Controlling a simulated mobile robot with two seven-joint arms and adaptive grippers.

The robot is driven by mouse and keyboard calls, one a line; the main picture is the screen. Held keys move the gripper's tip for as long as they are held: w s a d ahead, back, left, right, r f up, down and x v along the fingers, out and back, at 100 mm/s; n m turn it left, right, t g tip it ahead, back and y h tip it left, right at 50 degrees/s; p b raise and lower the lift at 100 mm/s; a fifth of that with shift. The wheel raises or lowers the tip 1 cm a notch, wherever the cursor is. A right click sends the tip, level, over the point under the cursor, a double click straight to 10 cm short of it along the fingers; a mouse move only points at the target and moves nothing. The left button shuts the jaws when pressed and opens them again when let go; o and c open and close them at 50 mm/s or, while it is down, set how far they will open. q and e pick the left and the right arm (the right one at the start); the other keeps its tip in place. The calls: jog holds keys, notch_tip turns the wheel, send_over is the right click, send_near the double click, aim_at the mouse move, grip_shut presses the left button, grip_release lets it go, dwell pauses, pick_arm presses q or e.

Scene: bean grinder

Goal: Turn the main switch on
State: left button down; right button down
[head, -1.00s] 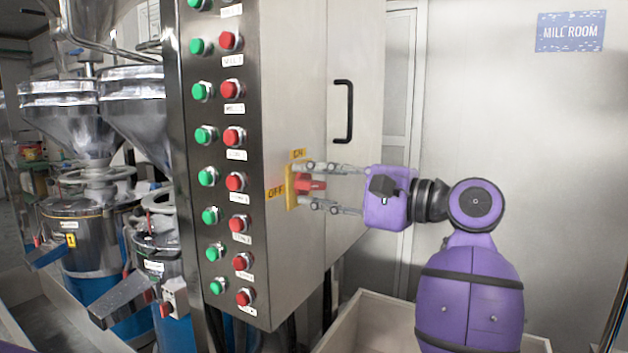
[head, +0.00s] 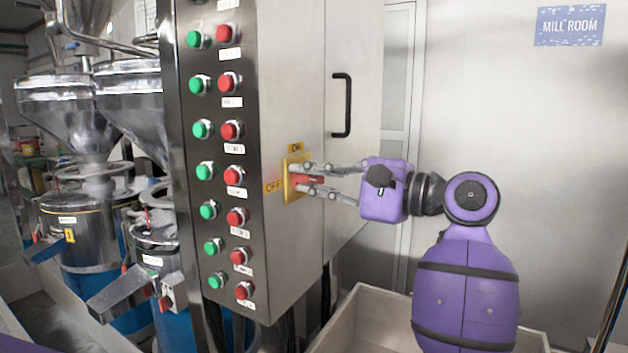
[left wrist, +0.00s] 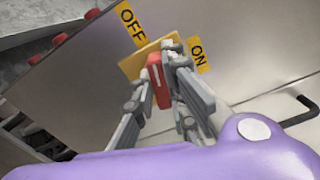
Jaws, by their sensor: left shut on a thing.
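The main switch has a red handle (head: 310,181) on a yellow plate (head: 287,190), fixed to the front of the steel cabinet. A yellow ON label (head: 296,147) sits above the plate and an OFF label (head: 272,187) to its left. My left gripper (head: 302,178) is shut on the red handle, one finger on each side. In the left wrist view the handle (left wrist: 157,80) shows between my fingers (left wrist: 160,75), close to the plate, with the OFF label (left wrist: 130,20) and the ON label (left wrist: 197,55) beyond. I cannot tell which label the handle points to.
Green and red push buttons (head: 232,131) run down the cabinet (head: 285,60) left of the switch. A black door handle (head: 342,105) stands out above and to the right of it. Steel grinders (head: 85,235) stand at the left. A pale bin (head: 375,308) lies below.

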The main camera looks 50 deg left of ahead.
pick_arm(q)
jog(key=m, duration=0.3)
jog(key=shift+r+m, duration=0.1)
jog(key=shift+m, duration=0.3)
jog(key=m, duration=0.3)
jog(key=shift+w+r+m+p, duration=0.1)
jog(key=shift+m+p, duration=0.2)
jog(key=shift+p, duration=0.05)
jog(key=m+p, duration=0.1)
jog(key=m, duration=0.4)
jog(key=shift+w+r+p, duration=0.1)
jog(key=shift+p, duration=0.2)
jog(key=shift+m+p, duration=0.35)
jog(key=shift+m, duration=0.85)
pick_arm(e)
jog(key=r, duration=0.3)
jog(key=shift+w+d+r, duration=0.1)
jog(key=shift+w+r, duration=0.1)
jog(key=shift+w, duration=0.2)
pick_arm(q)
jog(key=shift+w, duration=0.1)
pick_arm(e)
jog(key=shift+w, duration=0.15)
pick_arm(q)
jog(key=c, duration=1.8)
grip_release()
pick_arm(e)
jog(key=shift+w+r+t, duration=0.1)
jog(key=shift+w+t, duration=0.2)
jog(key=shift+w, duration=0.05)
